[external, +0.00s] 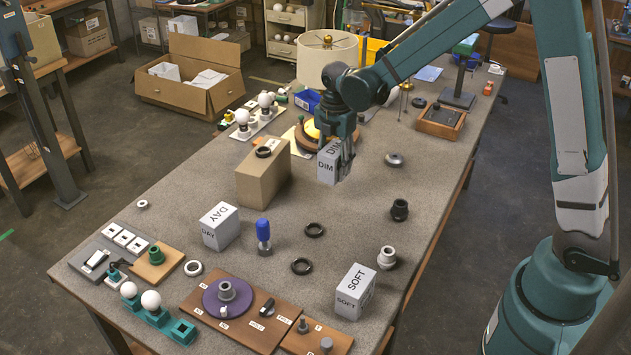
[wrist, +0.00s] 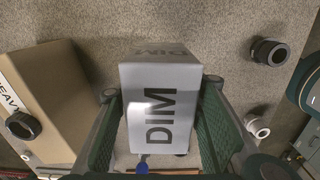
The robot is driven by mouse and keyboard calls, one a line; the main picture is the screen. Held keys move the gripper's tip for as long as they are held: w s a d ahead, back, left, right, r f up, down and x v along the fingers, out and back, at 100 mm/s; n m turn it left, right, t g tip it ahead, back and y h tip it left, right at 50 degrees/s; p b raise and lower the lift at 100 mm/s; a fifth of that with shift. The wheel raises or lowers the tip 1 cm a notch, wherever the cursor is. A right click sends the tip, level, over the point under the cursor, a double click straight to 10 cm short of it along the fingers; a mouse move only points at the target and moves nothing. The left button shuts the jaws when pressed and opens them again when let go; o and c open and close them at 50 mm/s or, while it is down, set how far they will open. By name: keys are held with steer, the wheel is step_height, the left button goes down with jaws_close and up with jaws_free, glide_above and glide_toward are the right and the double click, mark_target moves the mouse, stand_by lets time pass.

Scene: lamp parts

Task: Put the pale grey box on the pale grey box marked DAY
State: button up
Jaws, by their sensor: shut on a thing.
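My gripper (external: 341,168) is shut on a pale grey box marked DIM (external: 327,167). In the wrist view the DIM box (wrist: 160,110) sits between the two green finger pads, its lettering facing the camera. How far its underside is from the table is hard to tell. The pale grey box marked DAY (external: 220,226) stands upright on the table to the left and nearer the front, apart from my gripper, with a bare top. Another pale grey box, marked SOFT (external: 355,291), stands at the front right.
A tan carton (external: 263,176) with a black ring on top stands between my gripper and the DAY box; it also shows in the wrist view (wrist: 62,85). A blue-handled tool (external: 263,236) stands right of the DAY box.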

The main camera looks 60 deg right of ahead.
steer(key=w+a+r+p, duration=0.2)
steer(key=w+a+r, duration=0.1)
steer(key=w+a, duration=0.35)
steer(key=w+a+r+p, duration=0.2)
steer(key=w+a+r, duration=0.1)
steer(key=w+a, duration=0.4)
step_height(320, 180, up, 4)
steer(key=p, duration=0.4)
glide_above(218, 214)
steer(key=shift+r+n, duration=0.15)
steer(key=shift+n, duration=0.15)
steer(key=shift+f, duration=3.15)
steer(key=shift+f+p, duration=0.4)
steer(key=shift+f, duration=1.45)
steer(key=shift+f, duration=0.2)
